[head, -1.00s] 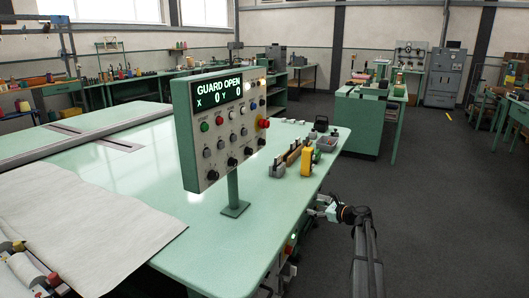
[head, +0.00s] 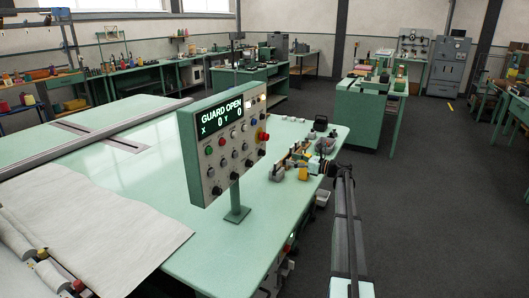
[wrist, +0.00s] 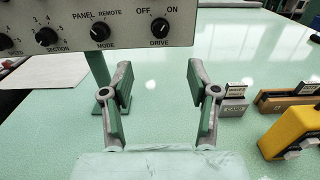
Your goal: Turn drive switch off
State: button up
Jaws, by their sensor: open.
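The drive switch (wrist: 160,27) is a black rotary knob at the lower right of the control panel (wrist: 75,12), between the OFF and ON labels. I cannot tell clearly which way its pointer faces. In the head view the switch (head: 262,152) is small, at the panel's lower right corner. My gripper (wrist: 160,80) is open and empty in the wrist view, its two fingers apart below the panel edge, with the knob above the gap between them. In the head view my gripper (head: 296,163) is right of the panel, over the table's right edge; its fingers are hard to make out.
The mode knob (wrist: 100,31) and section knob (wrist: 47,36) sit left of the drive switch. The green table (head: 150,155) carries the panel's post (head: 237,213). A yellow tool (wrist: 291,130) and a grey card holder (wrist: 234,107) stand right of my gripper.

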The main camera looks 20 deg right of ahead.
aim_at(264, 153)
jog(key=p+x, duration=0.4)
jog(key=x, duration=1)
jog(key=shift+w, duration=0.1)
grip_shut()
